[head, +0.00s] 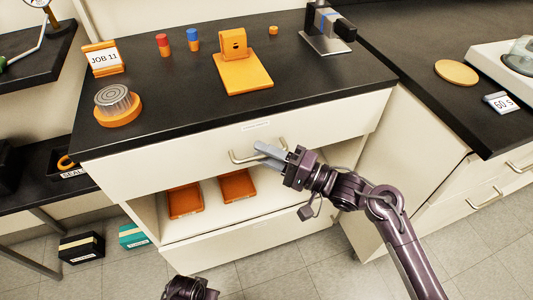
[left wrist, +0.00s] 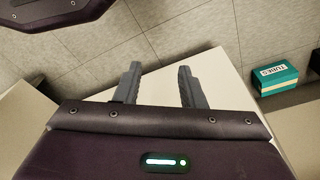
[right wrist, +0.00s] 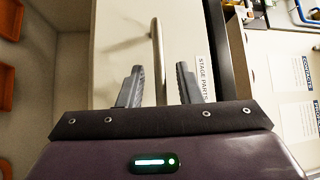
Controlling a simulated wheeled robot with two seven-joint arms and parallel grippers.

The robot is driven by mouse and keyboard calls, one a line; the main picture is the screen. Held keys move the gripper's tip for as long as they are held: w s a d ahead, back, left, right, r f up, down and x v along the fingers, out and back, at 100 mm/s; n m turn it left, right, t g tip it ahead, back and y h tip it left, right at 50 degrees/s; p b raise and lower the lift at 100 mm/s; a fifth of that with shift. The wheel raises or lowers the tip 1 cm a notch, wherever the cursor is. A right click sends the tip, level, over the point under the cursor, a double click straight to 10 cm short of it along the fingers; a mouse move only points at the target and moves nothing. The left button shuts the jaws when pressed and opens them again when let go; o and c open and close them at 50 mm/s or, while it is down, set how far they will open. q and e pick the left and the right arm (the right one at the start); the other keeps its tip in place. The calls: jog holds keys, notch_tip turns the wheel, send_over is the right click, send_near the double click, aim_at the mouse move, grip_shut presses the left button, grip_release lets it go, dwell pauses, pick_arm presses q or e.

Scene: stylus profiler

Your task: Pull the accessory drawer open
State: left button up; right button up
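The wide cream drawer (head: 180,162) sits directly under the black countertop, and its front looks flush with the cabinet. Its curved metal handle (head: 238,158) is near the middle of the front. My right gripper (head: 268,152) is at the handle. In the right wrist view the handle (right wrist: 157,60) runs between the two open fingers of the gripper (right wrist: 160,85), with gaps on both sides. A label on the drawer front there reads "STAGE PARTS" (right wrist: 203,78). My left gripper (left wrist: 158,85) is open and empty, low over the floor; only its dark body shows at the head view's bottom edge.
An open shelf with two orange trays (head: 185,200) lies below the drawer, above a lower cream front (head: 240,240). A teal box (left wrist: 275,79) stands on the floor.

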grip_shut()
jog(key=shift+s, duration=0.1)
dwell(0.3)
